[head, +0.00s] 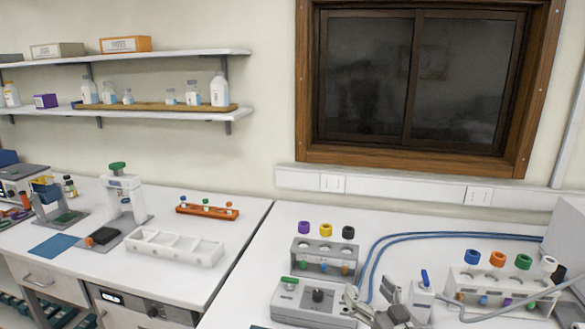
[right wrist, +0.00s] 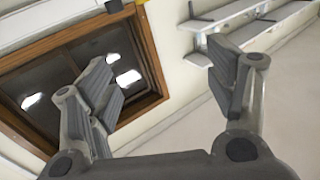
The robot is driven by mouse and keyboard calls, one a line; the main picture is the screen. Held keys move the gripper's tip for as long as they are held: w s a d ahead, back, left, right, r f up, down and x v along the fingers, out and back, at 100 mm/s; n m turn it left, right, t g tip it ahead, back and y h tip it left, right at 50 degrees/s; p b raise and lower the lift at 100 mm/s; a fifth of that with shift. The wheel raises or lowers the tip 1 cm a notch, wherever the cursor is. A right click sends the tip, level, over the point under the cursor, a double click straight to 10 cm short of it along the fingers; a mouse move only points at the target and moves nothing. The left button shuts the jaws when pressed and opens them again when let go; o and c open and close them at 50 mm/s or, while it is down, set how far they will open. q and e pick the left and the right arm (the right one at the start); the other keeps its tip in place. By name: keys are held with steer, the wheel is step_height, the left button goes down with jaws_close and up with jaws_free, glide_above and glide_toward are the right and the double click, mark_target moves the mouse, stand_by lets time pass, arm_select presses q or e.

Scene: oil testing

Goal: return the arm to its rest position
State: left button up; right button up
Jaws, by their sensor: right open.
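My right gripper (head: 371,294) shows at the bottom edge of the head view, pointing up above the right-hand bench. In the right wrist view the gripper (right wrist: 162,75) has its two fingers wide apart with nothing between them. Behind the fingers that view shows the window, the wall and the shelves at a tilt. My left gripper is in neither view.
A grey rack with coloured caps (head: 322,256) stands behind the device. A white-and-blue item (head: 422,296) is just right of the gripper. A white rack (head: 497,287) stands farther right. Blue tubes (head: 440,237) cross the bench. The left bench holds a white tray (head: 173,247).

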steer(key=s+d+f+m+g+h, duration=0.15)
steer(key=s+f+g+h, duration=0.25)
steer(key=s+f, duration=0.5)
steer(key=s+f+g, duration=0.3)
steer(key=s, duration=0.7)
steer(key=s+d+f+g+h, duration=0.15)
steer(key=s+g, duration=0.25)
steer(key=s, duration=0.6)
steer(key=s+f+g, duration=0.3)
steer(key=s, duration=0.7)
step_height(320, 180, down, 36)
steer(key=g+b, duration=0.1)
steer(key=b, duration=0.9)
steer(key=s+d+f+b, duration=0.1)
steer(key=s+f+b, duration=0.2)
steer(key=s+f, duration=0.2)
steer(key=s+f+g+b, duration=0.1)
steer(key=s+f+b, duration=0.2)
steer(key=f, duration=0.9)
steer(key=s+d+f+b, duration=0.1)
steer(key=s+f+b, duration=0.2)
steer(key=s+f, duration=0.6)
steer(key=shift+s+d+f+n+g+b, duration=0.25)
steer(key=shift+d+n+g+b, duration=0.1)
steer(key=shift+n, duration=0.1)
